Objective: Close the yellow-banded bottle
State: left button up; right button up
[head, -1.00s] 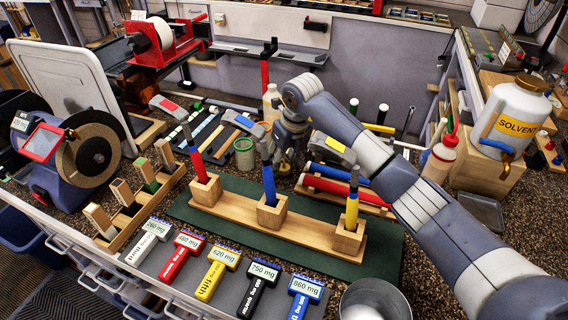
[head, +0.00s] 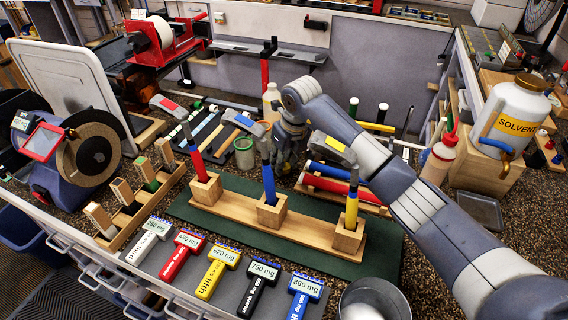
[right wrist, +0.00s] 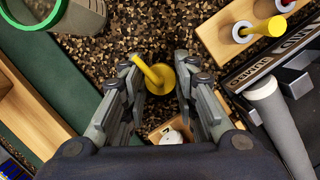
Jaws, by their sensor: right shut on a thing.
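A large white bottle (head: 515,120) with a yellow SOLVENT band stands at the right on a wooden block in the head view. A brown cap-like top (head: 531,82) is on it. My right gripper (head: 283,160) is far to its left, low behind the wooden stand. In the right wrist view its fingers (right wrist: 158,95) are around a yellow piece (right wrist: 158,77) with a round base and a slanting stem. They are shut on it; the contact itself is hard to see. Whether that piece belongs to a bottle I cannot tell. My left gripper is not in view.
The wooden stand (head: 318,239) with three upright grips lies in front of my right gripper. A green-rimmed jar (head: 244,153) is close on its left. A red-tipped squeeze bottle (head: 440,158) stands near my right forearm. A cream bottle (head: 271,98) stands behind the gripper.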

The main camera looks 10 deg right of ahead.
pick_arm(q)
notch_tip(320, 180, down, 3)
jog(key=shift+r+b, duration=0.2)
jog(key=shift+b, duration=1.05)
pick_arm(e)
notch_tip(320, 180, up, 10)
jog(key=shift+f, duration=0.1)
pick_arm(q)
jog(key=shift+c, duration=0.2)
pick_arm(e)
jog(key=shift+w+r, duration=0.1)
jog(key=shift+r, duration=0.1)
